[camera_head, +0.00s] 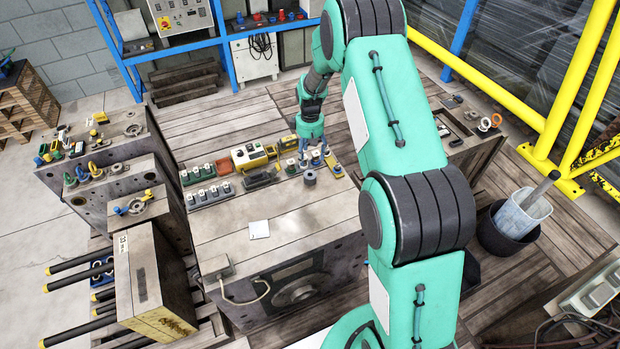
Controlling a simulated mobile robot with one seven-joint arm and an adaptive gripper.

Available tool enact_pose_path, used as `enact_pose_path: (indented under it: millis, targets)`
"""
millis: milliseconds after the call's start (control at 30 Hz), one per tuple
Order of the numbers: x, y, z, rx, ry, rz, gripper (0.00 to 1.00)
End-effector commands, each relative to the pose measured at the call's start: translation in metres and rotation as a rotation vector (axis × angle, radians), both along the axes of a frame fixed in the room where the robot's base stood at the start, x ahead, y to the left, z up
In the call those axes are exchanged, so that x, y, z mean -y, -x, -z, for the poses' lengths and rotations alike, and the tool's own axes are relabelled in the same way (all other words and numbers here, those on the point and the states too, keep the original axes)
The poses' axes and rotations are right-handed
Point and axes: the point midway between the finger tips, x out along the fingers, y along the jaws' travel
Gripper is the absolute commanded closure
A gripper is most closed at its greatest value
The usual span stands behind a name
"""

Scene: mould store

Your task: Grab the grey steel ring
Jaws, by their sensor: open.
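A small round grey piece (310,178), which looks like the grey steel ring, sits on the wooden-topped block (215,240) near its far right part. Its hole is too small to make out. My gripper (316,160) points down just behind this piece, close above the block top. Its jaws are open and I see nothing held between them. Whether the fingers touch the small parts around them cannot be told at this size.
Green-grey modules (198,173), a yellow-and-white device (250,156) and small parts crowd the block's far edge left of my gripper. A white card (259,229) lies nearer. The top's front is mostly clear. A black bucket (508,238) stands right.

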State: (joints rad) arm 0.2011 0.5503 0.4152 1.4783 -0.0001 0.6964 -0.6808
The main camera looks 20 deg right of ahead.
Motion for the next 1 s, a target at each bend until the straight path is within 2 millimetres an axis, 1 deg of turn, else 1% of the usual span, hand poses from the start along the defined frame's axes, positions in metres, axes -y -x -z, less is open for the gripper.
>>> enact_pose_path:
  millis: [367,467,667,900,1000]
  targets:
    - [0.0,0.0,0.002,-0.001,0.0,-0.001,0.35]
    - [0.0,0.0,0.006,-0.002,0.0,-0.001,0.35]
    - [0.0,0.001,0.026,-0.004,-0.001,-0.001,0.35]
    - [0.0,0.002,0.063,-0.004,0.0,-0.001,0.35]
    - [0.0,0.001,0.076,-0.003,-0.001,-0.001,0.35]
